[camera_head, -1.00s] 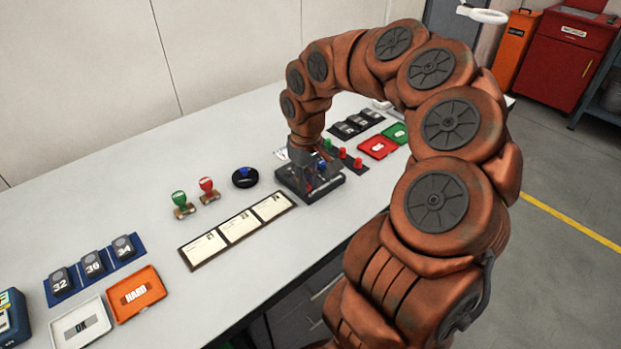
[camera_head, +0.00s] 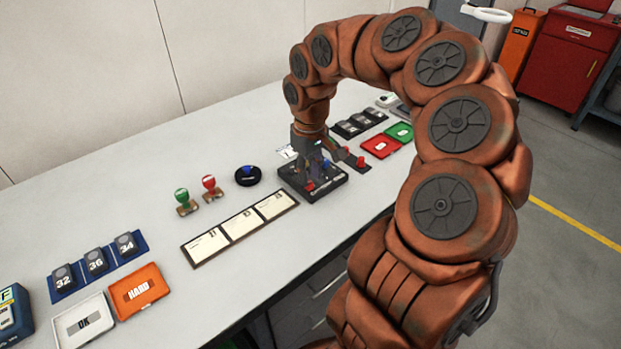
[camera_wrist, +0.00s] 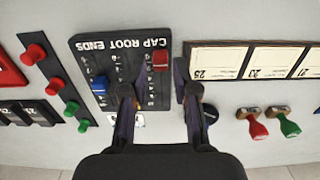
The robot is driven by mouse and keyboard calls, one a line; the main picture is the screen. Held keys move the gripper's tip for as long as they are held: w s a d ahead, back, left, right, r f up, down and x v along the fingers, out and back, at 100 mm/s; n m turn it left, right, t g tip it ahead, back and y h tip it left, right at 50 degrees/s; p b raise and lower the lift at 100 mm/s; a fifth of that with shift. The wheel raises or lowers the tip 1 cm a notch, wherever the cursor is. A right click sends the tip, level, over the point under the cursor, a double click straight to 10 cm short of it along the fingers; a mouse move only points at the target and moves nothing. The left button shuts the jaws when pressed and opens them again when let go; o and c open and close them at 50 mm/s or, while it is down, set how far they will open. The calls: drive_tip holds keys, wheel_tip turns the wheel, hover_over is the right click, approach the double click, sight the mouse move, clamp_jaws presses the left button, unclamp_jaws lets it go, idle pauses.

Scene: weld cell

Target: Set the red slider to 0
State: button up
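The black slider panel (camera_head: 338,184) lies on the bench under my gripper (camera_head: 318,172). In the wrist view the panel (camera_wrist: 84,46) appears with its lettering upside down. The red slider (camera_wrist: 160,60) sits near the panel's right end in that view, and the blue slider (camera_wrist: 100,85) near its left end. My gripper (camera_wrist: 152,84) is open, with one finger over the panel and the other beside its right edge. The red slider lies between the finger lines, just beyond the tips, with no clear contact. The red slider also shows in the head view (camera_head: 310,187). Its scale reading is too small to tell.
Three cards in a holder (camera_head: 240,226) lie left of the panel, near a black round base with a blue knob (camera_head: 248,175) and two stamps (camera_head: 209,187). Red and green buttons (camera_wrist: 55,84) and trays (camera_head: 380,146) lie on the panel's other side.

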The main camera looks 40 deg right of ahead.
sight(310, 183)
wheel_tip(310, 183, up, 10)
drive_tip(key=shift+f, duration=0.2)
idle(0.4)
drive_tip(key=s+a+r+n+p, duration=0.2)
drive_tip(key=s+a, duration=0.8)
drive_tip(key=a, duration=0.2)
drive_tip(key=s+a+f+m+g+p, duration=0.1)
drive_tip(key=s+a+f, duration=0.1)
drive_tip(key=s, duration=0.6)
drive_tip(key=s+a+f+m+p, duration=0.1)
drive_tip(key=s+f, duration=0.3)
drive_tip(key=s, duration=0.4)
drive_tip(key=shift+s+a+f+m+g, duration=0.25)
drive_tip(key=shift+a+m+g, duration=0.15)
drive_tip(key=shift+a+m, duration=0.35)
